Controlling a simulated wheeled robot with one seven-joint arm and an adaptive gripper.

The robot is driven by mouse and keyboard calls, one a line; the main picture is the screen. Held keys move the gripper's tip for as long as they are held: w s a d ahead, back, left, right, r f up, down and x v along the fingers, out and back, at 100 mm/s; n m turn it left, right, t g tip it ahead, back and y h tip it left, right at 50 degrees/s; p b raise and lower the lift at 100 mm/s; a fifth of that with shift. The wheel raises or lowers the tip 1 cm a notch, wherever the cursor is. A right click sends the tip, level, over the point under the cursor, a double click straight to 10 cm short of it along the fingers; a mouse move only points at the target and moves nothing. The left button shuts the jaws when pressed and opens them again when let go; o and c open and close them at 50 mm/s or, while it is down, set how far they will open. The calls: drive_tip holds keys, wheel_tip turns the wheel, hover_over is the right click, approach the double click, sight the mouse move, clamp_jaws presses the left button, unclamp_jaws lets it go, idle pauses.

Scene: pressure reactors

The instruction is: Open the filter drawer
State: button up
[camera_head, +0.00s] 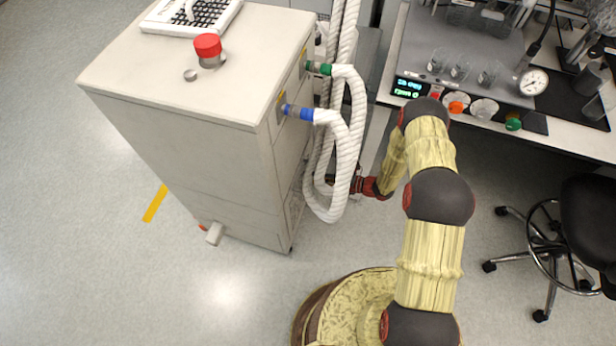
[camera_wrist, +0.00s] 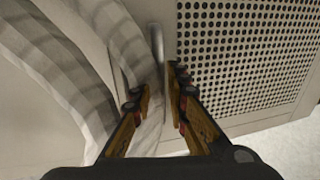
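In the wrist view, a perforated panel (camera_wrist: 245,55), seemingly the filter drawer's front, fills the upper right. A thin upright metal bar (camera_wrist: 158,45), seemingly its handle, stands at the panel's left edge. My gripper (camera_wrist: 160,92) is open, with one finger on each side of the bar. I cannot tell whether either finger touches it. In the head view, my arm reaches to the right side of the white cabinet (camera_head: 190,145), low down behind the hoses. My fingertips and the drawer's front are hidden there.
Thick white hoses (camera_head: 337,150) loop down the cabinet's right side; they pass close to my left finger in the wrist view (camera_wrist: 70,75). A lab bench (camera_head: 560,135) stands at the right, with a black chair (camera_head: 590,220) in front.

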drive_tip(key=shift+w+a+f, duration=0.15)
drive_tip(key=shift+w+a, duration=0.1)
drive_tip(key=shift+a, duration=0.4)
clamp_jaws()
idle(0.4)
